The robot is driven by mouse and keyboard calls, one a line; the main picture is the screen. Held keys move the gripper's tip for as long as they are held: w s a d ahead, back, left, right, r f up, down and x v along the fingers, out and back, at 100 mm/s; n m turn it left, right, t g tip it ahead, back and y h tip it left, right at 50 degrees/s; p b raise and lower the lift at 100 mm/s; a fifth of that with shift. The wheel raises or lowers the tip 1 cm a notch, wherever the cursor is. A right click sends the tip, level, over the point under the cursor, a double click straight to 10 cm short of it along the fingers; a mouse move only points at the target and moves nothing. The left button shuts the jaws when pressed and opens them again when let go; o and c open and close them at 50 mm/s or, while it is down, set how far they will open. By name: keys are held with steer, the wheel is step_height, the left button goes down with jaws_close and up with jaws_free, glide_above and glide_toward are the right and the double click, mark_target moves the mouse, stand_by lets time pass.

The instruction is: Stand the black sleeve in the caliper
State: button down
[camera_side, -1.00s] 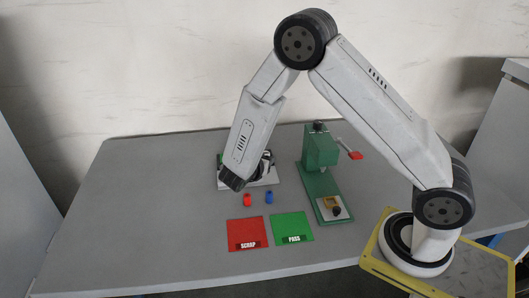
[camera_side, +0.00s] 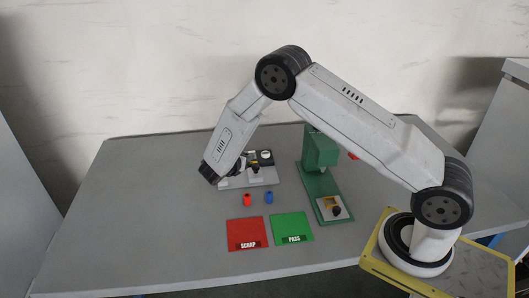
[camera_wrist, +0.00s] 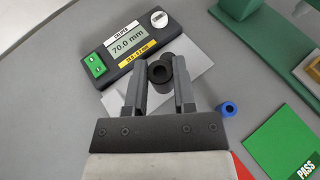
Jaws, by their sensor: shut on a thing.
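The black sleeve (camera_wrist: 161,86) shows in the wrist view between the two fingers of my gripper (camera_wrist: 160,68), which is shut on it. Its round end and bore face the camera. The caliper (camera_wrist: 127,45) lies just beyond, with a dark body, a green button, a round white knob and a display reading 70.0 mm. Its pale base (camera_wrist: 200,82) is partly hidden behind the fingers and sleeve. In the side view my gripper (camera_side: 243,168) is at the left part of the caliper (camera_side: 262,180). Whether the sleeve touches the base, I cannot tell.
A blue sleeve (camera_side: 269,197) and a red one (camera_side: 247,199) stand in front of the caliper. A red SCRAP mat (camera_side: 246,230) and a green PASS mat (camera_side: 291,226) lie nearer. A green press (camera_side: 321,165) stands to the right. The table's left side is clear.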

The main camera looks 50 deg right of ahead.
glide_above(237, 180)
steer(key=f, duration=0.5)
steer(key=shift+s+a+f, duration=0.1)
steer(key=shift+s+f, duration=0.1)
steer(key=shift+f, duration=0.1)
steer(key=shift+w+f, duration=0.15)
steer(key=shift+f, duration=1.6)
steer(key=shift+f, duration=0.15)
steer(key=shift+c, duration=2.2)
jaws_free()
